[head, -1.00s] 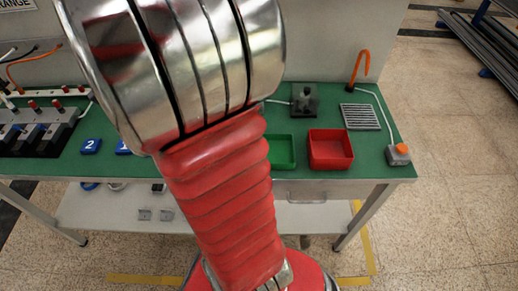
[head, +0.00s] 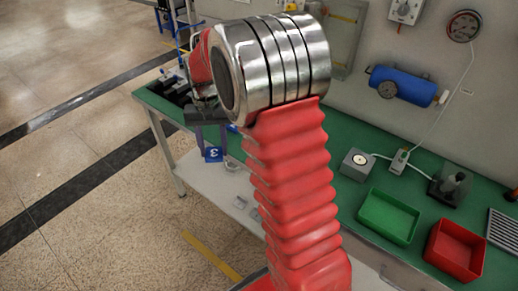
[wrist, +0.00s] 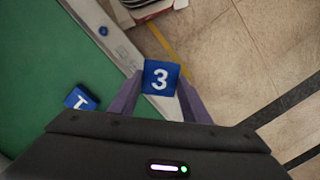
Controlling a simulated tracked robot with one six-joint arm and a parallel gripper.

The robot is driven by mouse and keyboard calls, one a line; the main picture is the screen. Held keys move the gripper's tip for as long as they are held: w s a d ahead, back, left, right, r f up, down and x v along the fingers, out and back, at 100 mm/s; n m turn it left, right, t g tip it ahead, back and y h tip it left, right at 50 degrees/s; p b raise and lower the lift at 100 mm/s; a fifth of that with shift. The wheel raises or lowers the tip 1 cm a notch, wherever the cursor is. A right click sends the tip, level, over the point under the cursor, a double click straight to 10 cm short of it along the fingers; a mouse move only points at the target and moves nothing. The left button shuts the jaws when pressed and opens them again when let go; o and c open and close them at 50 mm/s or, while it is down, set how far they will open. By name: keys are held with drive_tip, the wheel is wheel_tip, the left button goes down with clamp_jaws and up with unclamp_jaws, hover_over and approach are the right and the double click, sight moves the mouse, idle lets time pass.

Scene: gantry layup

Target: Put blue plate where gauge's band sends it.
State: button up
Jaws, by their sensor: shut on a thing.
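My gripper (head: 209,138) is shut on a blue plate marked 3 (wrist: 161,77), which also shows in the head view (head: 212,155). In the wrist view the plate sits between the fingertips, over the bench edge. A second blue plate (wrist: 82,98) lies on the green bench top, left of my gripper. A round gauge (head: 464,25) hangs on the wall at upper right; its needle and band are too small to read. A green tray (head: 388,215) and a red tray (head: 455,248) stand on the bench at right, away from my gripper.
A blue cylinder (head: 405,85) with a small dial is on the wall. A grey box with a round top (head: 357,164), a dark stand (head: 450,185) and a grille (head: 502,232) are on the bench. Cables cross its back. Open floor lies at left.

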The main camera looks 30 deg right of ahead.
drive_tip(key=w+a+f+n, duration=0.2)
drive_tip(key=a+n, duration=0.3)
drive_tip(key=a, duration=0.1)
drive_tip(key=shift+w+n+h, duration=0.3)
drive_tip(key=shift+w, duration=0.05)
drive_tip(key=shift+s, duration=0.1)
